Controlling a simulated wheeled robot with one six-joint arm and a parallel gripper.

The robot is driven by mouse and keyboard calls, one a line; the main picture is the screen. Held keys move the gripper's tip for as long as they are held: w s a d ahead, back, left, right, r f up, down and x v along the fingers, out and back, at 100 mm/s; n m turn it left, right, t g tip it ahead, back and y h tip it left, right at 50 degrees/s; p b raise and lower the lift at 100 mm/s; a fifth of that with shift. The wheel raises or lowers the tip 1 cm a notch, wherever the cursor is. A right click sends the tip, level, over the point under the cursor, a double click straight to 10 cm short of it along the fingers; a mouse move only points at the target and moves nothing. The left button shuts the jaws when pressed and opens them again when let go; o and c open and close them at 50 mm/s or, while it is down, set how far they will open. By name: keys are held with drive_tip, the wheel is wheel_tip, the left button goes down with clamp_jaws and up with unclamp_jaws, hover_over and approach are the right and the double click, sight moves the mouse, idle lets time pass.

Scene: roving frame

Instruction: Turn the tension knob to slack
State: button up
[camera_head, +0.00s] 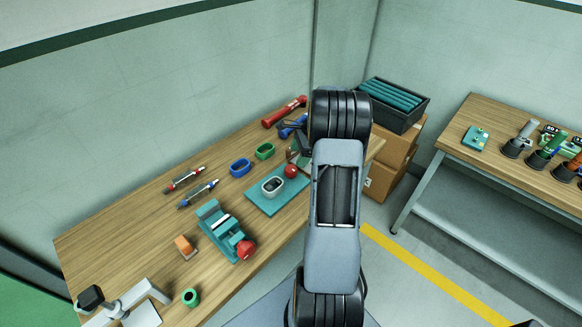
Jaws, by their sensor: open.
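A teal board (262,205) lies on the wooden bench left of my arm. It bears a grey-rimmed oval part (272,187) and a round red knob (291,171) near its far edge. I cannot tell any marking on the knob. A teal vise-like fixture (222,230) stands nearer, with another red round knob (246,250) at its near end. I cannot tell which red knob is the tension knob. My gripper (297,145) shows only in part as dark pieces beside my arm, beyond the board. It is open; its fingertips are mostly hidden, and no contact with a knob shows.
A black crate (394,104) sits on cardboard boxes. A second bench (500,165) stands right.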

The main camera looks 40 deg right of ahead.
sight(291, 169)
drive_tip(key=shift+p+x, duration=0.4)
drive_tip(key=shift+x, duration=3.1)
drive_tip(key=c, duration=0.9)
